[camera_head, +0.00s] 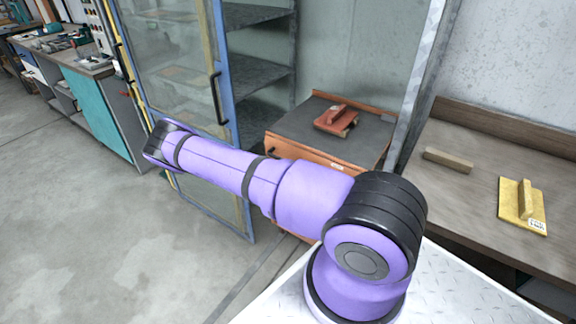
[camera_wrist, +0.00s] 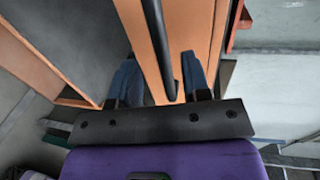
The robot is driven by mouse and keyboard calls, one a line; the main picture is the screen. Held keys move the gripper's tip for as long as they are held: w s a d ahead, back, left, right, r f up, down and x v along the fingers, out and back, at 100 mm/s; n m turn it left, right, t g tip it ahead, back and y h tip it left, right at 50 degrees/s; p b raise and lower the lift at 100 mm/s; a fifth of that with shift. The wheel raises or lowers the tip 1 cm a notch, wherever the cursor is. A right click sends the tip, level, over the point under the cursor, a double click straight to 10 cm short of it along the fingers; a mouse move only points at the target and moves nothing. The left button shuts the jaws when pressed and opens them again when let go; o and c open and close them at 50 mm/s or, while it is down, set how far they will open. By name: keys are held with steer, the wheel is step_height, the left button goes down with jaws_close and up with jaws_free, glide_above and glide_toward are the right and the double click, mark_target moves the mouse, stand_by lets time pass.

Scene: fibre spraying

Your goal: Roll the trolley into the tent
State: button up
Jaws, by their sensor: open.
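The trolley (camera_head: 290,123) is an orange cabinet with a dark top, right of the picture's middle in the head view. My arm hides much of its front. In the wrist view its orange front (camera_wrist: 205,25) carries a black bar handle (camera_wrist: 159,35). My gripper (camera_wrist: 160,75) is open, with one blue finger on each side of the handle in the picture; I cannot tell whether they touch it. The gripper itself is not visible in the head view. No part is clearly recognisable as a tent.
A glass door (camera_head: 222,130) with a blue frame stands left of the trolley, near grey shelves (camera_head: 262,70). A red-brown tool (camera_head: 336,120) lies on the trolley. A wooden bench (camera_head: 465,190) is at the right. The floor (camera_head: 70,210) at left is clear.

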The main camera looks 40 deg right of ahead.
steer(key=shift+v, duration=2.75)
steer(key=s+a+r+m+g+y, duration=0.1)
steer(key=s+a+r+m+y, duration=0.2)
steer(key=r+m, duration=0.7)
steer(key=s+a+r+m+g+y, duration=0.15)
steer(key=a+r+m, duration=0.4)
steer(key=r, duration=0.95)
steer(key=s+a+r+m+g+y, duration=0.1)
steer(key=a+r+m+g+y, duration=0.2)
steer(key=r+m, duration=0.75)
steer(key=s+a+r+m+t+y, duration=0.4)
steer(key=s+a+r+m, duration=0.2)
steer(key=s+r, duration=0.5)
steer(key=s+a+r+m+t+y, duration=0.4)
steer(key=s+a+r+m, duration=0.2)
steer(key=s+r, duration=0.5)
steer(key=s+a, duration=0.2)
steer(key=s, duration=0.2)
steer(key=shift+a, duration=0.4)
